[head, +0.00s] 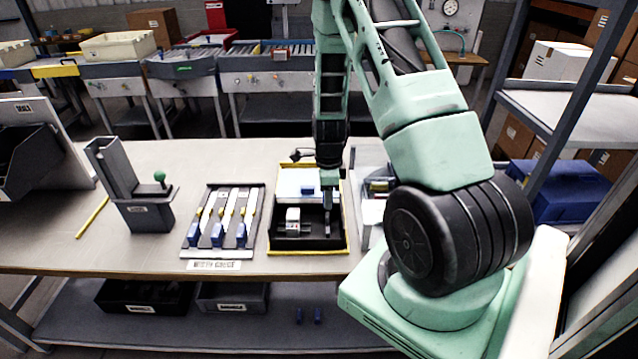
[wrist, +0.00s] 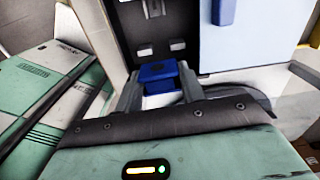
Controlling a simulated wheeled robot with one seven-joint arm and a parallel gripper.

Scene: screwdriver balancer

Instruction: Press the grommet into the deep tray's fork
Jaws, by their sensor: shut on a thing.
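The deep tray (head: 347,235) is a dark box with a yellow rim near the front edge of the bench. My gripper (head: 329,232) points down inside its right part. In the wrist view my gripper (wrist: 160,86) is shut on a small blue block (wrist: 158,72), which looks like the grommet. The held block cannot be made out in the head view. I cannot tell which part is the fork, or whether the block touches anything.
A white panel (head: 290,182) with another blue piece (head: 308,190) is at the tray's back. Left of the tray, a flat rack (head: 188,243) holds strips with blue ends. A grey holder with a green knob (head: 159,177) stands farther left.

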